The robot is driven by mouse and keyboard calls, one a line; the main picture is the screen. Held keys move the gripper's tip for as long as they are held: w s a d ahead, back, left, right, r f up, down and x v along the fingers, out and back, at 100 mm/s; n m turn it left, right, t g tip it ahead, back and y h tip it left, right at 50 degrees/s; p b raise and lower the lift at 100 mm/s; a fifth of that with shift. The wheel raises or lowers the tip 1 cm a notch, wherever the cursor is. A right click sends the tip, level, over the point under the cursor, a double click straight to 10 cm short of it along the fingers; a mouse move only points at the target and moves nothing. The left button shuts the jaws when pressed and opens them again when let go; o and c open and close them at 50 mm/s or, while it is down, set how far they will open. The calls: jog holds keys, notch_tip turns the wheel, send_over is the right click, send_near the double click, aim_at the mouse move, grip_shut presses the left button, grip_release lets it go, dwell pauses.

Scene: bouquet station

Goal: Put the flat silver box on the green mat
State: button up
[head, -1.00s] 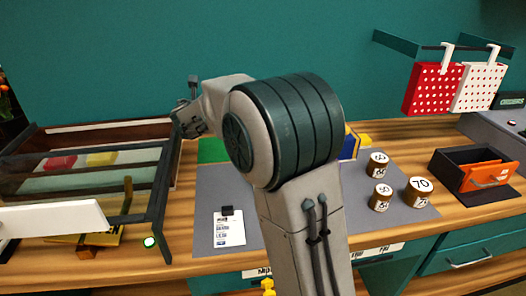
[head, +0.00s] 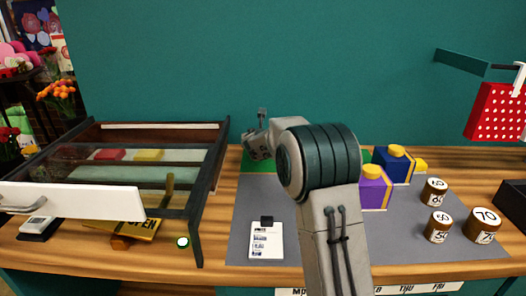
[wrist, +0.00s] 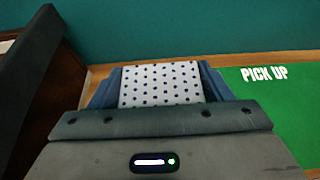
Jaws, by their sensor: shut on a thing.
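The flat silver box (wrist: 160,84), pale with dark dots, is between the blue fingers of my gripper (wrist: 160,78) in the wrist view. My gripper is shut on it. The green mat (wrist: 283,92), marked PICK UP, lies to the right of the box in the wrist view. In the head view a strip of the green mat (head: 247,163) shows below my gripper (head: 251,143); my arm hides much of the rest. The box cannot be made out in the head view.
A glass-topped case (head: 196,205) stands left of the mat; its dark edge (wrist: 38,70) is close in the wrist view. A grey mat (head: 246,215) holds a tag card (head: 266,240), a purple box (head: 374,188), a blue box (head: 394,165) and several numbered tins (head: 438,226).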

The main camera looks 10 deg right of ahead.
jog(key=shift+w+d+f, duration=0.25)
jog(key=shift+w+f, duration=0.15)
jog(key=shift+w, duration=0.1)
jog(key=shift+f+b, duration=0.7)
jog(key=shift+f, duration=1.15)
jog(key=shift+f, duration=0.2)
jog(key=o, duration=1)
jog(key=shift+o, duration=0.2)
jog(key=shift+r, duration=0.1)
